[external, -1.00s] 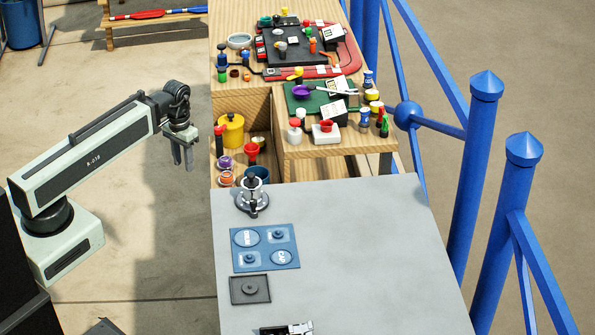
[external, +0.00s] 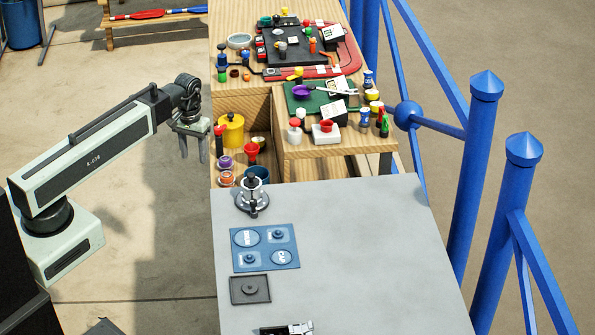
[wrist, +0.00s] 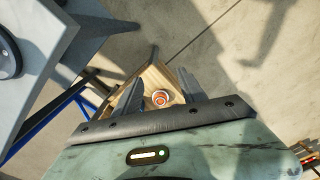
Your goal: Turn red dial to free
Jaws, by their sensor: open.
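A red dial-like knob (external: 326,127) sits on a small white box on the raised wooden counter, beside a white jar with a red top (external: 295,130). I cannot make out any markings on the knob. My gripper (external: 194,157) points down, open and empty, left of the wooden counter's lower compartment and apart from the knob. The wrist view shows the two fingers (wrist: 159,88) spread, with an orange-and-white round item (wrist: 160,98) below and between them in the picture. The red knob is not seen in the wrist view.
The lower compartment holds a yellow pot (external: 231,130), a red funnel-like piece (external: 251,152) and small cups. A grey table (external: 350,250) with a blue panel (external: 265,262) stands in front. Blue railing posts (external: 475,180) line the right.

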